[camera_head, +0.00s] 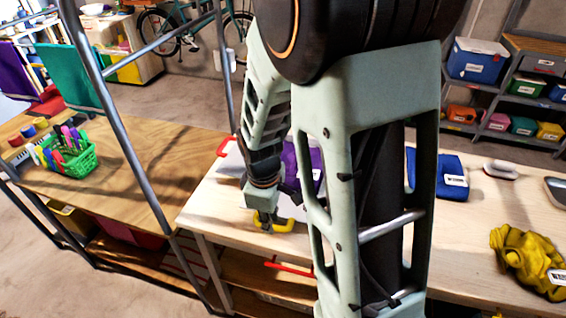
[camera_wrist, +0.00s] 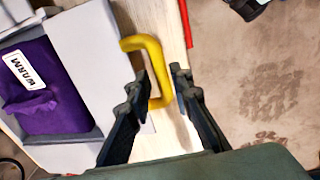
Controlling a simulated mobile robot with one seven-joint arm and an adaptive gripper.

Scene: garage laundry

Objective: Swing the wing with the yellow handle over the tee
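The yellow handle (camera_wrist: 158,68) is a bent bar on the near edge of a pale grey wing (camera_wrist: 100,45). The handle also shows in the head view (camera_head: 284,226), low beside my gripper. The purple tee (camera_wrist: 45,92), with a "WARM" label, lies left of the wing in the wrist view. In the head view the tee (camera_head: 316,160) is partly hidden behind my arm. My gripper (camera_wrist: 162,75) is open, with its fingertips on either side of the yellow handle's bar. I cannot tell whether either finger touches it. In the head view my gripper (camera_head: 263,222) is down at the bench.
A red handle (camera_head: 223,146) shows at the back and a red bar (camera_head: 290,268) below the bench edge. A blue folded cloth (camera_head: 450,172), a brush (camera_head: 500,170) and yellow crumpled cloth (camera_head: 525,258) lie right on the bench (camera_head: 465,235). A green marker basket (camera_head: 72,160) stands left.

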